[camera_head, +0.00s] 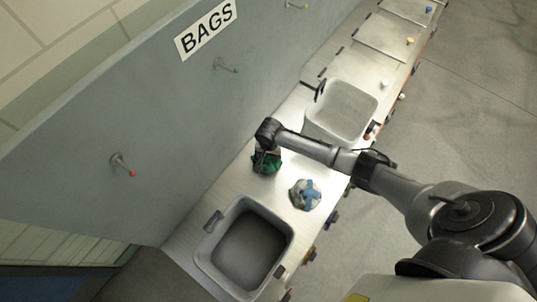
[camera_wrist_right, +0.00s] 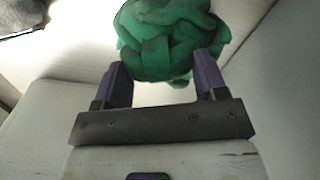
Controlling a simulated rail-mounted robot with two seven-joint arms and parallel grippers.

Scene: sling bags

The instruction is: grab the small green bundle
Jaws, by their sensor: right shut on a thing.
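The small green bundle (camera_head: 266,163) is at the back of the metal counter, close to the wall panel. In the right wrist view the green bundle (camera_wrist_right: 168,38) looks like folded, knotted cloth and sits between the two purple fingers. My right gripper (camera_wrist_right: 165,75) is shut on it. In the head view the right gripper (camera_head: 265,149) is partly hidden by its own wrist, above the bundle. Whether the bundle touches the counter is hard to tell. My left gripper is not in view.
A grey and blue bundle (camera_head: 305,194) lies just right of the green one. A grey bin (camera_head: 205,262) stands at the near end of the counter, another (camera_head: 372,97) farther along. The wall panel (camera_head: 150,110) with pegs rises close behind.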

